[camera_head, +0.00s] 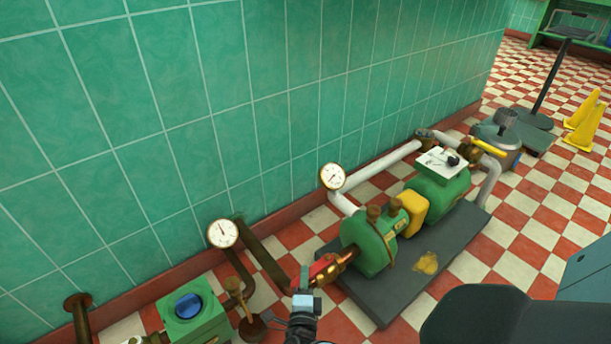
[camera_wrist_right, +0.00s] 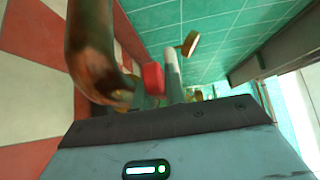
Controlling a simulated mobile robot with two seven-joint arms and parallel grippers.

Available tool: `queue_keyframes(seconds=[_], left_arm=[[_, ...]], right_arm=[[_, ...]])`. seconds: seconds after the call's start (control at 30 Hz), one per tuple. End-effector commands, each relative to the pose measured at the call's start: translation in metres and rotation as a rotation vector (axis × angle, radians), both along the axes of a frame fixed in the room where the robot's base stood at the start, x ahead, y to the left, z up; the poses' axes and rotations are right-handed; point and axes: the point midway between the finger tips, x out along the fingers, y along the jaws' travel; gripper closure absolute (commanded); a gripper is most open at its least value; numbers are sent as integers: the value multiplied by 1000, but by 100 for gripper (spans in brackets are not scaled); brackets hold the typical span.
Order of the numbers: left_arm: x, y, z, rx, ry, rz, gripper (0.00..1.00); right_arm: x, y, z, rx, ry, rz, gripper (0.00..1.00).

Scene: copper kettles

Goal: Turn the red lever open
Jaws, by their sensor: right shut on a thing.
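The red lever (camera_head: 323,266) sits on a brass valve on the copper pipe (camera_head: 347,257) in front of the green pump (camera_head: 368,245). My right gripper (camera_head: 305,283) is at the lever's left end in the head view. In the right wrist view the red lever (camera_wrist_right: 153,78) shows between the fingers of my right gripper (camera_wrist_right: 160,80), which is shut on it. The lever's gripped end is partly hidden by the fingers. My left gripper is in neither view.
The pump stands on a dark base plate (camera_head: 377,307) beside the green tiled wall. Two gauges (camera_head: 222,233) (camera_head: 332,176) and dark pipes stand close to the lever. A green box with a blue top (camera_head: 188,306) is at lower left.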

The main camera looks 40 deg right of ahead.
Motion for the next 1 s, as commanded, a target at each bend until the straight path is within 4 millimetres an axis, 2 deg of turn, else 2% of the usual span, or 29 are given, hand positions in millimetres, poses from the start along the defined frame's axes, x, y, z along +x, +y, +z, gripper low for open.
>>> queue_keyframes(seconds=[0.33, 0.8, 0.83, 1.0], left_arm=[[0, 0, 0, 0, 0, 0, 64], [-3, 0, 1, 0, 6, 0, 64], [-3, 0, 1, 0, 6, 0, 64], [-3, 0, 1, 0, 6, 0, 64]], right_arm=[[0, -4, 1, -3, -1, -93, 100], [0, -3, 2, -3, -3, -106, 100], [0, -3, 2, -3, -3, -105, 86], [0, -2, 1, -1, -1, -103, 65]])
